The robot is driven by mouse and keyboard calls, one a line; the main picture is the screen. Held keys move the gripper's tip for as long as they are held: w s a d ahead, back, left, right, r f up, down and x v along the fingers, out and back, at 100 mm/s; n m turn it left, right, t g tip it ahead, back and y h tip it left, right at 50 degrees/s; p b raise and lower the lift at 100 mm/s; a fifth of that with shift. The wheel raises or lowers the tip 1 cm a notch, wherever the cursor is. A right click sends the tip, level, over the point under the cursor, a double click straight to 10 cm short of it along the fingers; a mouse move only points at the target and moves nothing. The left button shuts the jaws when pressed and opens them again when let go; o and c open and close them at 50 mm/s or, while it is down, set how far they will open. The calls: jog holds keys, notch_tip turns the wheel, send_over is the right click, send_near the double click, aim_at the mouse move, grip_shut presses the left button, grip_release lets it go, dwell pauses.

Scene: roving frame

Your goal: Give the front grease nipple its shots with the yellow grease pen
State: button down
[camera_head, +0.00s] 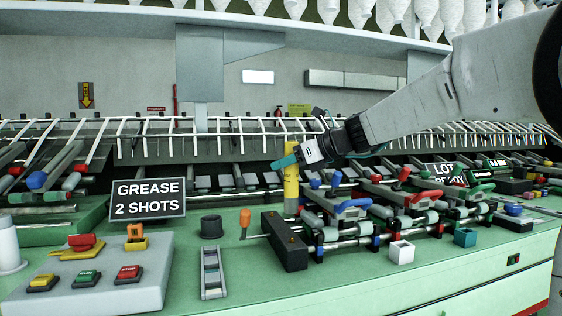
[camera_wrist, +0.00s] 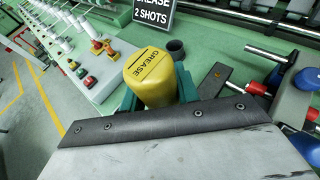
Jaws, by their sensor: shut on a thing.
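The yellow grease pen (camera_head: 291,188) is upright in my gripper (camera_head: 287,161), whose teal fingers close on its upper part. In the wrist view the pen's cap, lettered GREASE (camera_wrist: 148,72), sits between the fingers (camera_wrist: 157,92). A long dark block (camera_head: 284,246) with small brass-coloured spots on top lies on the green bench. The spots may be grease nipples but are too small to be sure. The pen's lower end shows just above and behind the block's far end; I cannot tell whether they touch. The pen's tip is hidden in the wrist view.
A sign (camera_head: 148,198) reads GREASE 2 SHOTS. A black cup (camera_head: 211,228) stands empty-looking left of the block, near an orange-handled tool (camera_head: 245,220). A grey button panel (camera_head: 95,275) is at left. Rollers with coloured levers (camera_head: 365,215) crowd the right.

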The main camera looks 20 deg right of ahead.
aim_at(287, 191)
jog(key=shift+s+d, duration=0.1)
jog(key=shift+d, duration=0.05)
jog(key=shift+f, duration=3.9)
jog(key=shift+r, duration=0.35)
dwell(0.5)
